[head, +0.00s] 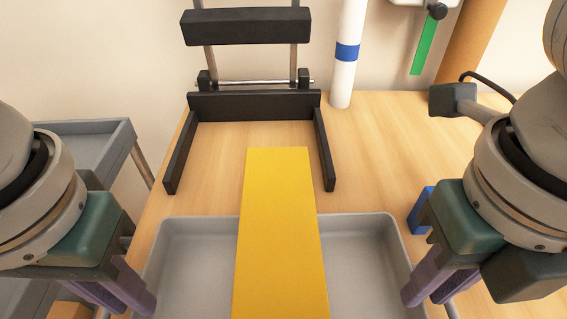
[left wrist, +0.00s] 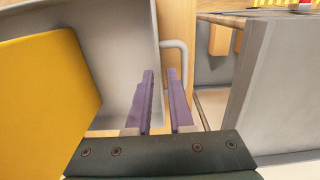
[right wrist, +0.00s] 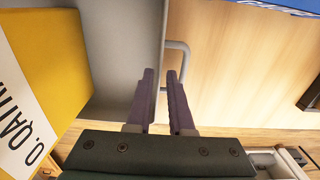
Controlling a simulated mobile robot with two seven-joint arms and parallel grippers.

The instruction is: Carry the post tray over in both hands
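The grey post tray (head: 185,255) lies on the wooden table at the bottom of the head view. A tall yellow box (head: 280,230) stands in it and hides its middle. My left gripper (head: 130,303) is at the tray's left side. In the left wrist view its purple fingers are apart, near the grey left handle (left wrist: 186,62). My right gripper (head: 425,298) is at the right side. In the right wrist view its fingers are also apart, near the right handle (right wrist: 186,58). I see no finger clearly closed on a handle.
A black frame (head: 255,105) with two forward arms stands behind the tray. A white post (head: 347,75) with a blue band is behind it. A grey cart (head: 85,150) stands left of the table. A blue object (head: 420,212) lies near my right gripper. The table's right-middle is bare.

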